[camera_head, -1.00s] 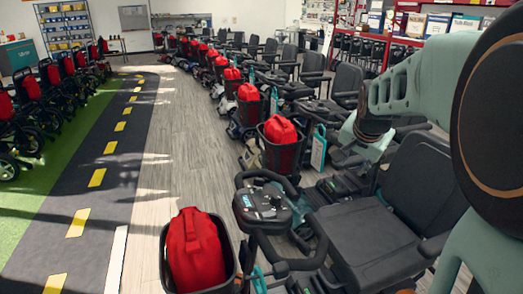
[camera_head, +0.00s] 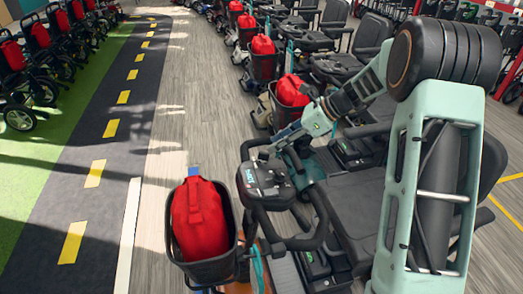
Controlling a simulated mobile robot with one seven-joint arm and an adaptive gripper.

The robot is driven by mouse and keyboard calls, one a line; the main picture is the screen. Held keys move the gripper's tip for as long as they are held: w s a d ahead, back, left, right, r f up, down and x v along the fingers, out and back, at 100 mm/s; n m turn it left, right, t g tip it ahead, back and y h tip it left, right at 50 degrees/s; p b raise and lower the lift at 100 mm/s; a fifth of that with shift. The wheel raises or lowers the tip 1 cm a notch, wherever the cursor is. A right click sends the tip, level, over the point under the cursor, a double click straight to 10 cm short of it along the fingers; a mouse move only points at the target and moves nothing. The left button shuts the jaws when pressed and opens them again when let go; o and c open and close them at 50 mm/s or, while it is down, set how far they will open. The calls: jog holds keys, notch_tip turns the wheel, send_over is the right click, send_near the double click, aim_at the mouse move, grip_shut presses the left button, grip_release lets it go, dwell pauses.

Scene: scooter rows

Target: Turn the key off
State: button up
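The nearest scooter's handlebar console (camera_head: 264,181) stands at the lower middle of the head view, with a dark panel and looped black handles. The key is too small to make out. My gripper (camera_head: 280,143) is just behind the console's upper right, pointing down and left towards it. Its fingertips are small and partly hidden by the handlebar, so I cannot tell whether they are open or touching anything.
A black basket (camera_head: 228,264) with a red bag (camera_head: 200,219) is at the console's left. The scooter's black seat (camera_head: 350,213) is at the right, under my arm. More scooters line up behind. The grey wood floor (camera_head: 165,120) at left is clear.

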aim_at(262, 152)
jog(key=x, duration=0.7)
jog(key=shift+w+a+f, duration=0.1)
grip_shut()
